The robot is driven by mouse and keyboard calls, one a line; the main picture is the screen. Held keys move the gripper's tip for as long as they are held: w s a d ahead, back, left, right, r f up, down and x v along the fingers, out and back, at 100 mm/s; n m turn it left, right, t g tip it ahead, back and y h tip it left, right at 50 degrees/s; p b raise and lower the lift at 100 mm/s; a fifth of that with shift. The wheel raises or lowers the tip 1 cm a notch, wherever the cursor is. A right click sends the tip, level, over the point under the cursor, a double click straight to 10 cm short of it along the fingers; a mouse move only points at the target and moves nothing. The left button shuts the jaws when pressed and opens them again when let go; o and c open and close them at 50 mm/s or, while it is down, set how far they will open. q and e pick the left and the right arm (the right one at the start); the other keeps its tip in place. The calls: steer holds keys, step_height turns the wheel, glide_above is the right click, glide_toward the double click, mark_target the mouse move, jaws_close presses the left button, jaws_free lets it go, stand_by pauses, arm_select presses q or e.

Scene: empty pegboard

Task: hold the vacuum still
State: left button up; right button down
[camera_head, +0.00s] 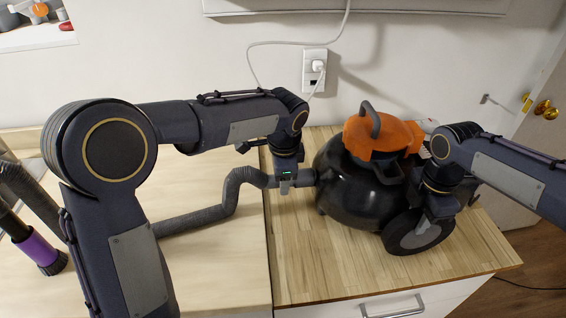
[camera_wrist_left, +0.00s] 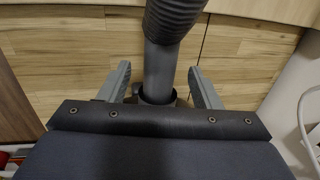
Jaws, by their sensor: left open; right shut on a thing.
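The vacuum (camera_head: 350,190) is a round black canister with an orange top (camera_head: 385,134), a dark carry handle and a large wheel (camera_head: 418,232). It stands upright on the wooden counter. A grey ribbed hose (camera_head: 232,190) joins its left side. My left gripper (camera_head: 287,184) is at the hose's end beside the canister. In the left wrist view its two fingers (camera_wrist_left: 159,70) are apart, with the hose's smooth grey end (camera_wrist_left: 160,72) between them. My right gripper (camera_head: 436,212) is shut on the vacuum's right side, by the wheel; its fingertips are partly hidden.
The counter (camera_head: 310,270) is clear in front of the vacuum. A purple-banded vacuum attachment (camera_head: 40,250) lies at the left. A wall outlet (camera_head: 315,72) holds a white plug and cord behind. A drawer handle (camera_head: 392,307) is at the front; a door with a brass knob (camera_head: 543,107) is at right.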

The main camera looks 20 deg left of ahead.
arm_select(q)
steer(key=shift+w+f, duration=0.1)
steer(key=shift+f, duration=0.35)
steer(key=c, duration=1.1)
steer(key=shift+s+a, duration=0.45)
steer(key=shift+a, duration=0.65)
steer(key=shift+s+a, duration=0.45)
steer(key=shift+a, duration=0.65)
steer(key=shift+s+a, duration=0.45)
steer(key=shift+a, duration=0.65)
steer(key=shift+r, duration=0.15)
steer(key=shift+r, duration=3.9)
